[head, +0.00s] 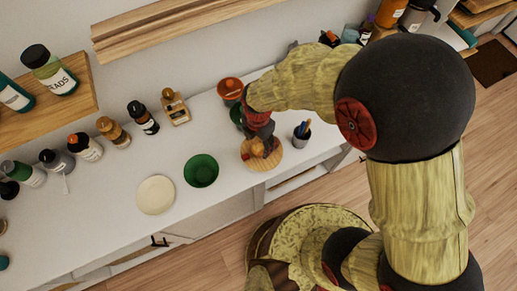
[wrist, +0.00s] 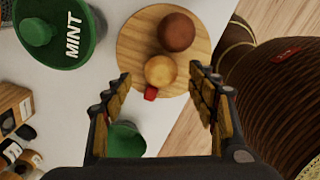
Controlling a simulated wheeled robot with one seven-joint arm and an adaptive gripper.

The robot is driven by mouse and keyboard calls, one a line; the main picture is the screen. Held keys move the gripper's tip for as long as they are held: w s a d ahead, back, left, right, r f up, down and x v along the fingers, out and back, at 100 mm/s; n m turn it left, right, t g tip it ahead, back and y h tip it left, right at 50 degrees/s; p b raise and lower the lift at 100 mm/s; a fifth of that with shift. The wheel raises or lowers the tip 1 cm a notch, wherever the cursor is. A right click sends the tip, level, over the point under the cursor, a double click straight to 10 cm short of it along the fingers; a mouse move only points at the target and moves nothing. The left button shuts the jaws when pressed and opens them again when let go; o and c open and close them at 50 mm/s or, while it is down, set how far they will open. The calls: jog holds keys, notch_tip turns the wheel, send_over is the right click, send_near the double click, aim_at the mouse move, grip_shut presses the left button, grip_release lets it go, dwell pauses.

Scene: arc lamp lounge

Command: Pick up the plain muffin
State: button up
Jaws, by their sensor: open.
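The plain muffin (wrist: 160,71) looks like a pale golden round top in the wrist view. It sits on a round wooden board (wrist: 133,45) next to a darker brown muffin (wrist: 178,32). My gripper (wrist: 160,74) is open above the board, with one finger to each side of the plain muffin in the picture. I see no contact, and the gap in height is hard to judge. In the head view my gripper (head: 260,135) hangs over the wooden board (head: 264,166) and partly hides what lies on it.
A small red object (wrist: 150,94) lies close beside the plain muffin. A green MINT container (wrist: 70,45) and another green object (wrist: 125,140) stand nearby. In the head view a green bowl (head: 201,170), cream plate (head: 156,195) and pen cup (head: 301,136) share the white counter (head: 120,215).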

aim_at(258, 147)
notch_tip(258, 147, down, 4)
jog(key=shift+r+b, duration=0.15)
jog(key=shift+b, duration=0.2)
jog(key=c, duration=0.3)
jog(key=c, duration=0.8)
jog(key=shift+c, duration=0.5)
